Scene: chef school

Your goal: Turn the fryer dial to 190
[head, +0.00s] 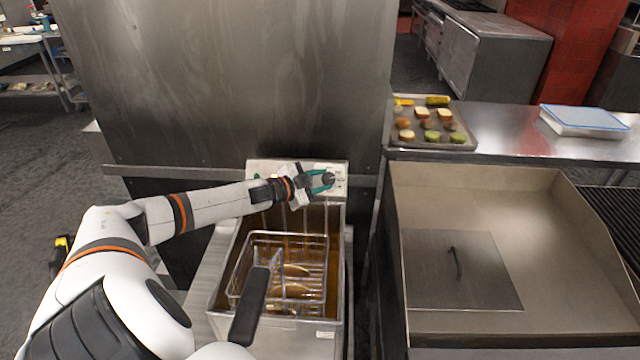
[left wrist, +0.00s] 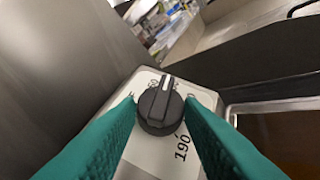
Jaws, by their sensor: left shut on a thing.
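The fryer dial (head: 328,179) is a round black knob on the pale control panel at the back of the fryer (head: 215,312). In the left wrist view the dial (left wrist: 160,108) has a raised grip bar with a white pointer line, which points toward the top of the picture. The printed 190 mark (left wrist: 183,148) is at the lower right of the dial, away from the pointer. Another mark near the top of the dial is only partly readable. My left gripper (head: 322,182) is shut on the dial, one teal finger on each side. My right gripper is not in view.
A wire basket (head: 240,268) with a black handle (head: 250,306) sits in the fryer's oil below my left arm. A steel wall (head: 230,80) rises behind the fryer.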

